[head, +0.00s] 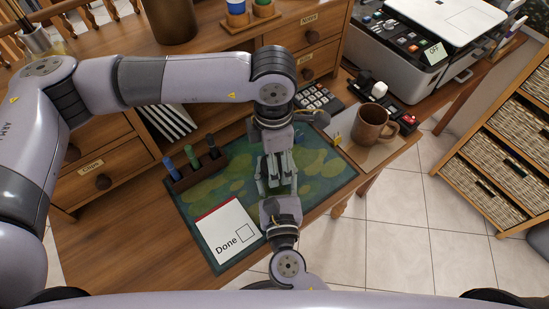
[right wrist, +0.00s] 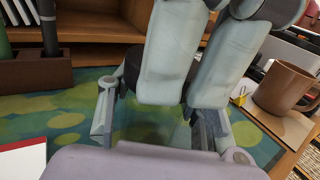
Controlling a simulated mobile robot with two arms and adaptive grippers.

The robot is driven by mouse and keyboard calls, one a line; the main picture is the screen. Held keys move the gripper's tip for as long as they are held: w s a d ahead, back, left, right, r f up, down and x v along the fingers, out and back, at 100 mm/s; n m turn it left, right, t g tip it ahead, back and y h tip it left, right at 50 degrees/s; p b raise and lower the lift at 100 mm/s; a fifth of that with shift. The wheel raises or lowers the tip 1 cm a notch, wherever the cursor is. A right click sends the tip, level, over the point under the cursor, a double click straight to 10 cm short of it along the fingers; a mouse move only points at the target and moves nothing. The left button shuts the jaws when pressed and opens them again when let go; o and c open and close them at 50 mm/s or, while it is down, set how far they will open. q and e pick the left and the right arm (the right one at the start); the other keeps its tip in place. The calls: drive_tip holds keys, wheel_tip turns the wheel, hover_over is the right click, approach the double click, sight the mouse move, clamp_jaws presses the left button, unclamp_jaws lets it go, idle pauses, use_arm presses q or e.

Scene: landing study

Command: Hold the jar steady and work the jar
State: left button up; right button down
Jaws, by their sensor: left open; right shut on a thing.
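The jar (right wrist: 150,118) looks like clear glass with a dark lid (right wrist: 133,70), seen in the right wrist view and mostly hidden behind fingers. In the head view the two grippers cover it almost entirely. My right gripper (right wrist: 162,125) is shut on the jar from the near side, one finger on each side of it. My left gripper (head: 276,172) is open and comes down from above. Its two pale fingers also show in the right wrist view, in front of and over the lid. I cannot tell whether they touch it.
The green patterned mat (head: 325,175) lies under the jar. On it are a Done card (head: 222,232) and a pen holder (head: 197,172). A brown mug (head: 372,124) stands at right, with a keypad (head: 318,98) behind. The desk's front edge is close.

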use_arm(q)
wheel_tip(320, 180, up, 4)
drive_tip(key=shift+f, duration=0.15)
drive_tip(key=shift+c, duration=0.4)
wheel_tip(320, 180, up, 2)
drive_tip(key=m, duration=0.3)
drive_tip(key=shift+r+m, duration=0.45)
drive_tip(key=shift+m, duration=0.05)
drive_tip(key=shift+f+m, duration=0.1)
drive_tip(key=shift+m, duration=0.2)
wheel_tip(320, 180, down, 8)
drive_tip(key=shift+r, duration=0.25)
